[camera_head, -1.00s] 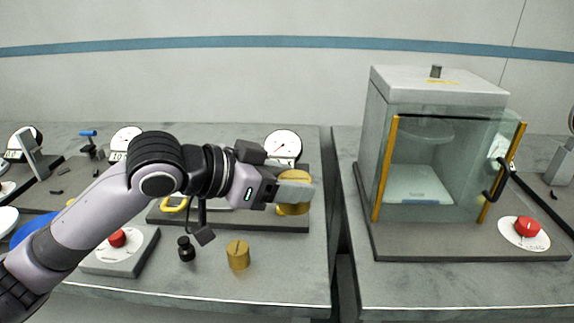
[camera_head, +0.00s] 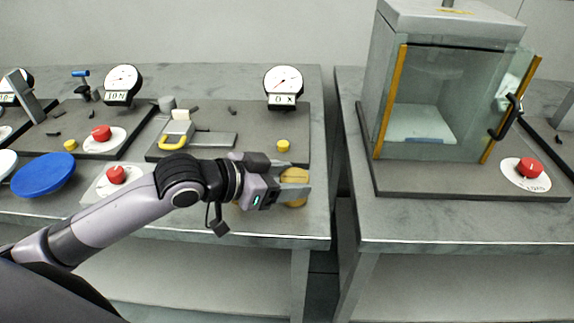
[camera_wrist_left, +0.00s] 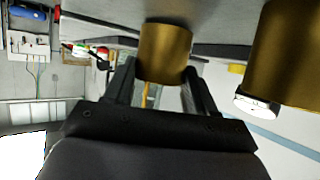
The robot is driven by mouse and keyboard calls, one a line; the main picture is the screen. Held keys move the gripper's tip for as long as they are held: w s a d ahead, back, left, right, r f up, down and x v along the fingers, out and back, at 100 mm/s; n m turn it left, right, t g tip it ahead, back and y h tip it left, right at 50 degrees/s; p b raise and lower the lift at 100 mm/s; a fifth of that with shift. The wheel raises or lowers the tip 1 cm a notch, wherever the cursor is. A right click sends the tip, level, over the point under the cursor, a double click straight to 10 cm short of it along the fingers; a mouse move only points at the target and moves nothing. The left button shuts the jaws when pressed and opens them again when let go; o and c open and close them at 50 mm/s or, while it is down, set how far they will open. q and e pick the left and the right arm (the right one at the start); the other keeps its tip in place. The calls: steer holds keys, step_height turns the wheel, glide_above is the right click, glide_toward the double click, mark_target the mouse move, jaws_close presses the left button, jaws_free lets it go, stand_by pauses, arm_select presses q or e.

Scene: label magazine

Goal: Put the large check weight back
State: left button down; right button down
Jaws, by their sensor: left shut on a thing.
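My left gripper (camera_head: 293,186) is shut on a brass cylinder, the large check weight (camera_head: 296,200), near the front right of the left bench. In the left wrist view the weight (camera_wrist_left: 163,50) sits between the two fingers. Whether it touches the bench top cannot be told. A second brass cylinder (camera_wrist_left: 285,55) shows at the right of the wrist view; in the head view my arm hides nearly all of it. My right gripper is not in view.
Behind the gripper is a dark plate (camera_head: 265,130) with a dial gauge (camera_head: 283,80), a small yellow knob (camera_head: 283,146) and a yellow-handled block (camera_head: 178,132). Across a gap stands a glass-fronted cabinet (camera_head: 425,115). A blue disc (camera_head: 43,174) and red buttons are at left.

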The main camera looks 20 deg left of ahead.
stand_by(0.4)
arm_select(q)
steer(key=shift+c, duration=1.8)
jaws_free()
steer(key=shift+f, duration=0.2)
steer(key=shift+r, duration=0.2)
steer(key=v, duration=1.1)
steer(key=shift+a+f+b, duration=0.15)
steer(key=shift+f+b, duration=0.1)
steer(key=shift+b, duration=0.1)
steer(key=shift+s+a+r, duration=0.15)
steer(key=shift+s+r, duration=0.2)
